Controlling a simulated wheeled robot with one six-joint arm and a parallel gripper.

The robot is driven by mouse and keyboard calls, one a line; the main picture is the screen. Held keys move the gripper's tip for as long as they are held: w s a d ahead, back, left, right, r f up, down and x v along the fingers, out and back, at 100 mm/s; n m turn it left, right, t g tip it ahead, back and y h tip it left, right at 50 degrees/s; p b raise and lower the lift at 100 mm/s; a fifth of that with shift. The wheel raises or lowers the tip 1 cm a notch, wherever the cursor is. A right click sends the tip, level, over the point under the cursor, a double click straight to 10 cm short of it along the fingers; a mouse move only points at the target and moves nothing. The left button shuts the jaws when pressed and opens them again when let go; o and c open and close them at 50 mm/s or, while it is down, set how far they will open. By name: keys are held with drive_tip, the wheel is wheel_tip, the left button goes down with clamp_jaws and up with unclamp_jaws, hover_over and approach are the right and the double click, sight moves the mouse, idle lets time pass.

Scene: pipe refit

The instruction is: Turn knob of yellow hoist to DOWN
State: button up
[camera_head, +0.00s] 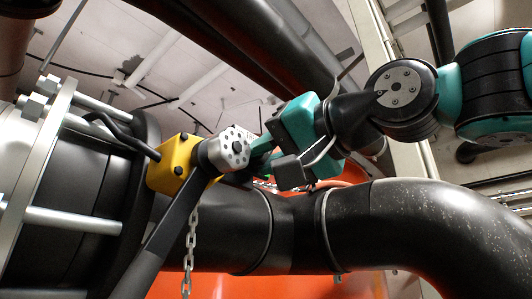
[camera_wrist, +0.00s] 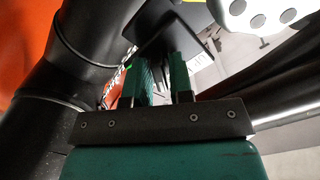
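The yellow hoist (camera_head: 175,165) sits left of centre in the head view, in front of the black pipe flange. It has a grey round hub (camera_head: 232,148) with holes and a dark lever (camera_head: 165,235) slanting down to the left. The hub also shows at the top right of the wrist view (camera_wrist: 262,14). My gripper (camera_head: 256,150) reaches in from the right, close to the hub. In the wrist view its two green fingers (camera_wrist: 162,72) stand apart, just short of or beside a dark block (camera_wrist: 165,32). I cannot make out the knob or its setting.
A chain (camera_head: 190,245) hangs below the hoist. A thick black pipe (camera_head: 440,225) runs behind and below my arm to the right. Silver rods (camera_head: 75,220) and a flange plate (camera_head: 35,180) stand at the left. An orange surface (camera_head: 265,288) lies behind the pipe.

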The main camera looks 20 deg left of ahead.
drive_tip(key=shift+o, duration=1.1)
drive_tip(key=shift+s+d+f+b, duration=0.15)
drive_tip(key=shift+s+d+b, duration=0.05)
drive_tip(key=shift+d+b, duration=0.3)
drive_tip(key=b+v, duration=0.4)
drive_tip(key=v, duration=1.2)
drive_tip(key=shift+d+b, duration=0.2)
drive_tip(key=shift+b, duration=0.1)
